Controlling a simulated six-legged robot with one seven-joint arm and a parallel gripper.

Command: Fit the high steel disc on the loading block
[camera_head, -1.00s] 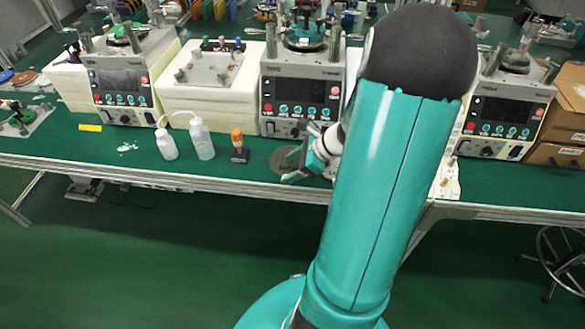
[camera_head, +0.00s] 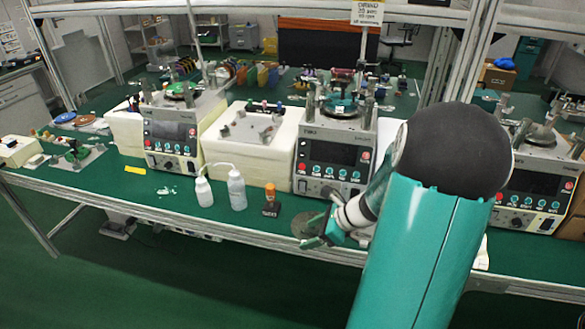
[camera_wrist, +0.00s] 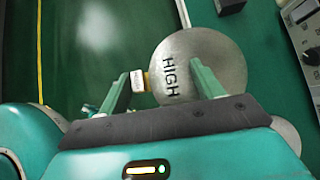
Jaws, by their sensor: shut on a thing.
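The steel disc (camera_wrist: 218,48) is round, grey and marked HIGH in the wrist view. My gripper (camera_wrist: 160,72) is shut on it, one finger across its face and the other left of its edge. A small white and yellow piece (camera_wrist: 138,80) shows between the fingers by the disc's edge; I cannot tell what it is. In the head view the disc (camera_head: 304,226) and my gripper (camera_head: 314,234) are near the bench's front edge. I cannot tell which thing is the loading block.
Two white bottles (camera_head: 236,190) stand left of the orange-topped block. Lapping machines (camera_head: 335,160) line the bench behind, with a white plate stand (camera_head: 245,150) between two of them. The green bench front (camera_head: 110,190) has free room at the left.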

